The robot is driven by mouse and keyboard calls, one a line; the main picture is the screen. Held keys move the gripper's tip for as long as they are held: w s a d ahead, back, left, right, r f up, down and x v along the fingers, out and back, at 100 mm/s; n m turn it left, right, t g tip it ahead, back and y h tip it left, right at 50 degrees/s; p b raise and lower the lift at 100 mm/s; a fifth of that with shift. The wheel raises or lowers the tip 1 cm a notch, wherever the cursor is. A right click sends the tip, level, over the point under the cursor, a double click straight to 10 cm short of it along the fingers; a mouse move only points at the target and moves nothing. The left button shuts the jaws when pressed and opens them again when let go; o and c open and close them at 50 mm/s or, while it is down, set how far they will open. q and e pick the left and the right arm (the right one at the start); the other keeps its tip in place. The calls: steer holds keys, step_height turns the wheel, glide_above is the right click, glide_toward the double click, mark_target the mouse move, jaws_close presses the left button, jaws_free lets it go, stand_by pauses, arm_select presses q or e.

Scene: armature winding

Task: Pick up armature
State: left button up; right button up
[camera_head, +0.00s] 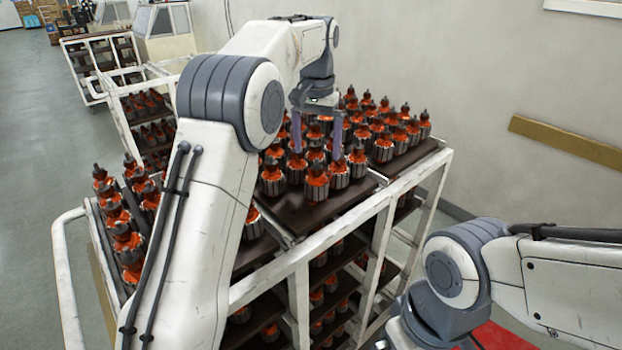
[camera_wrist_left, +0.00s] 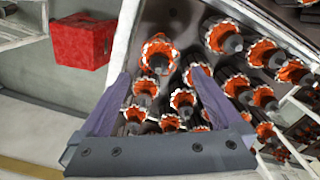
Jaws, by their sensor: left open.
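Many armatures, with orange windings and grey ridged cores, stand upright in rows on dark trays of a white rack. My left gripper (camera_head: 317,150) is open, pointing down among the armatures on the middle tray. One front-row armature (camera_head: 316,183) stands just below and in front of it. In the left wrist view, the open purple fingers (camera_wrist_left: 160,74) are spread, and an armature (camera_wrist_left: 158,55) shows between and just beyond their tips. I cannot tell whether the fingers touch any armature. My right gripper is out of view; only part of its arm shows at the lower right.
The white rack frame (camera_head: 405,182) has lower shelves with more armatures. The middle tray (camera_head: 290,213) has bare room at its front. A grey wall stands close behind the rack. A red box (camera_wrist_left: 82,40) shows in the left wrist view. Open floor (camera_head: 30,150) lies left.

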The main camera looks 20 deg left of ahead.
mark_target(317, 166)
arm_select(q)
step_height(317, 166, down, 4)
steer(key=shift+d+f+p, duration=0.1)
steer(key=shift+f+p, duration=0.15)
steer(key=shift+p, duration=0.05)
steer(key=shift+f+p, duration=0.45)
steer(key=shift+f, duration=0.1)
step_height(317, 166, down, 4)
steer(key=shift+s+r+p, duration=0.1)
steer(key=shift+r+p, duration=0.1)
steer(key=shift+p, duration=0.7)
steer(key=shift+f, duration=0.35)
jaws_close()
